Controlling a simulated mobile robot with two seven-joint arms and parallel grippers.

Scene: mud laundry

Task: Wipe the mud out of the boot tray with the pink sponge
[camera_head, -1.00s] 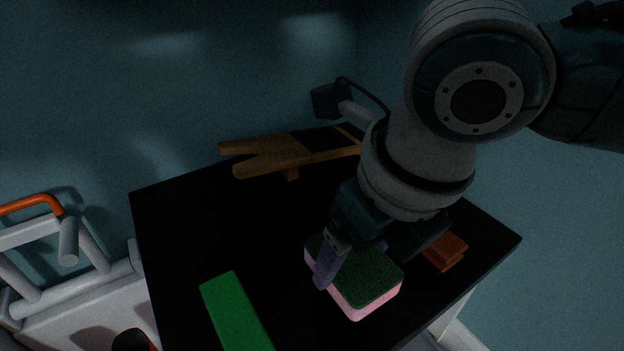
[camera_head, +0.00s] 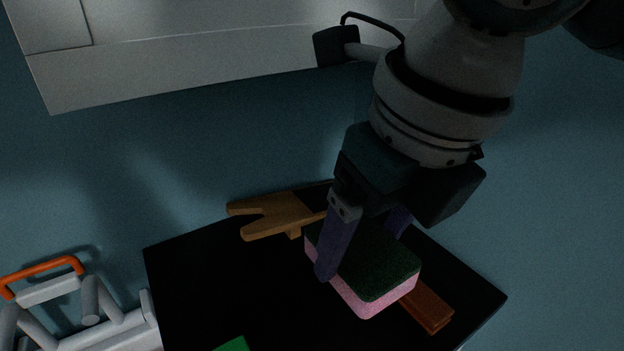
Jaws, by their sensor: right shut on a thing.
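The pink sponge (camera_head: 381,302) has a dark green top face and shows in the head view right of centre. My right gripper (camera_head: 362,248) comes down from the upper right and is shut on the sponge, with one purple finger on its left side and the other partly hidden behind it. The sponge is over the black surface (camera_head: 230,285); I cannot tell whether it touches it. The boot tray and mud are not clearly seen. My left gripper is not in view.
A wooden forked piece (camera_head: 275,214) lies at the back of the black surface. A reddish-brown block (camera_head: 428,306) is right of the sponge, and a green item (camera_head: 233,345) is at the bottom edge. A white frame with an orange bar (camera_head: 42,270) stands left. A pale cabinet (camera_head: 220,45) hangs above.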

